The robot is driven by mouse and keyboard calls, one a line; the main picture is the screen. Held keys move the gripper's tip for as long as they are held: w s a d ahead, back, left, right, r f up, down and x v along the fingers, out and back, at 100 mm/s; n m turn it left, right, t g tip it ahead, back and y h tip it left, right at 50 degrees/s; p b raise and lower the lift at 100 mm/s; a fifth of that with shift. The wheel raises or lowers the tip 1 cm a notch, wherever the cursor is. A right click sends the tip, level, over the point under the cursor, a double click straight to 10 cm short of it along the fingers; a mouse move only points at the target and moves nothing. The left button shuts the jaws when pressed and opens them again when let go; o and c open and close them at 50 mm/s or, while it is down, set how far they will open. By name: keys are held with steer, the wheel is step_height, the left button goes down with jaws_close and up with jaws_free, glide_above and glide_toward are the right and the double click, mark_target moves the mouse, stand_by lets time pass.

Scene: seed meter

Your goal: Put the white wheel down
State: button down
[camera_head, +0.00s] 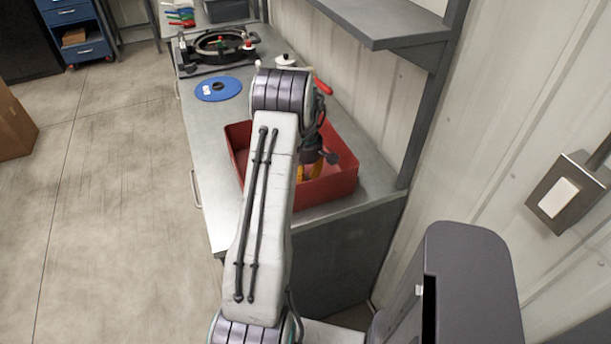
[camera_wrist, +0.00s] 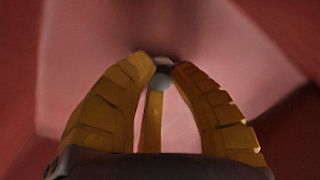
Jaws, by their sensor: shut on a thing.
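My gripper (camera_wrist: 163,68) points down inside the red tray, its yellow fingers drawn together at the tips. A small pale piece (camera_wrist: 161,61), taken to be the white wheel, sits between the fingertips, mostly hidden by them. A rounded grey part shows just below it. Whether the piece touches the tray floor cannot be told. In the head view the gripper (camera_head: 312,172) is low in the red tray (camera_head: 335,188), partly behind my arm, and the held piece is hidden.
The tray stands at the bench's (camera_head: 205,165) near end. Farther back are a blue disc (camera_head: 218,89), a round dark device (camera_head: 222,46) and a white-topped part (camera_head: 285,60). A grey shelf (camera_head: 385,22) overhangs on the right. Tray walls surround my gripper.

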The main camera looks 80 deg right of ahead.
steer(key=c, duration=1.2)
jaws_free()
steer(key=shift+r, duration=0.1)
step_height(320, 180, up, 12)
steer(key=b, duration=0.5)
steer(key=w+a+r+t+h, duration=0.1)
steer(key=w+a+r, duration=0.3)
steer(key=w+a, duration=0.7)
steer(key=w+a+r, duration=0.4)
steer(key=w+a, duration=0.5)
steer(key=a, duration=0.4)
steer(key=a+n+t, duration=0.1)
steer(key=a+t, duration=0.1)
steer(key=a, duration=1.2)
steer(key=s+a+f+t+y, duration=0.1)
steer(key=s+a+f, duration=0.3)
steer(key=s+a, duration=0.3)
steer(key=a, duration=0.3)
steer(key=shift+s+a, duration=0.25)
steer(key=shift+a, duration=0.05)
